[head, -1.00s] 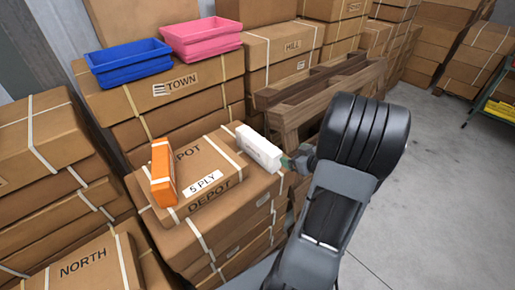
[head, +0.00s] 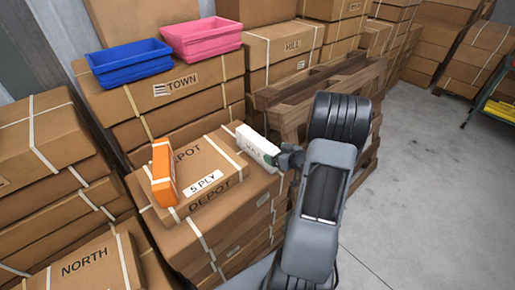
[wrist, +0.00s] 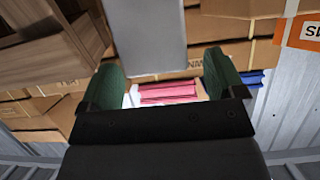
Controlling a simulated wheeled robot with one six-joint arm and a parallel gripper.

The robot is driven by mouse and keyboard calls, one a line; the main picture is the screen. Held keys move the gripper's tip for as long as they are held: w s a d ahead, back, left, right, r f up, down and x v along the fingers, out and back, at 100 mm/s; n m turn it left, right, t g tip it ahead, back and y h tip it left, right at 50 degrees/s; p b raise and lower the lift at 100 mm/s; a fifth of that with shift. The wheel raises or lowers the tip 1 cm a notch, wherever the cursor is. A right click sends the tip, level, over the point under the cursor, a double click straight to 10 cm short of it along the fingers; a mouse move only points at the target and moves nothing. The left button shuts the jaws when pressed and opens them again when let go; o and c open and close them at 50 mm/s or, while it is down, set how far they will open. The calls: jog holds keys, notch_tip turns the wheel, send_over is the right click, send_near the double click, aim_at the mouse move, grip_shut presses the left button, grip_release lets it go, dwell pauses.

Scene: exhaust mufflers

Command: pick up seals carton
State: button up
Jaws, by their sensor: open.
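A white carton (head: 257,144) with a small blurred dark label lies on top of the DEPOT box in the head view; I take it as the seals carton. My gripper (head: 275,159) is at its right end, one green finger showing against it. In the wrist view the carton's plain grey-looking face (wrist: 150,35) fills the top middle. The green fingers of my gripper (wrist: 163,70) stand apart at its two sides, with gaps showing. An orange carton (head: 163,172) stands to the left; its partly cut-off label in the wrist view (wrist: 304,32) is upside down.
The DEPOT box (head: 215,205) bears both cartons. Behind it are a blue bin (head: 130,65) and a pink bin (head: 201,42) on the TOWN box (head: 185,90). Wooden pallets (head: 290,110) stand close behind my gripper. Open floor (head: 425,190) lies to the right.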

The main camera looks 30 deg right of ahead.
aim_at(273, 150)
jog(key=shift+x, duration=1.8)
jog(key=shift+d, duration=0.1)
jog(key=c, duration=1.2)
jog(key=shift+r, duration=0.15)
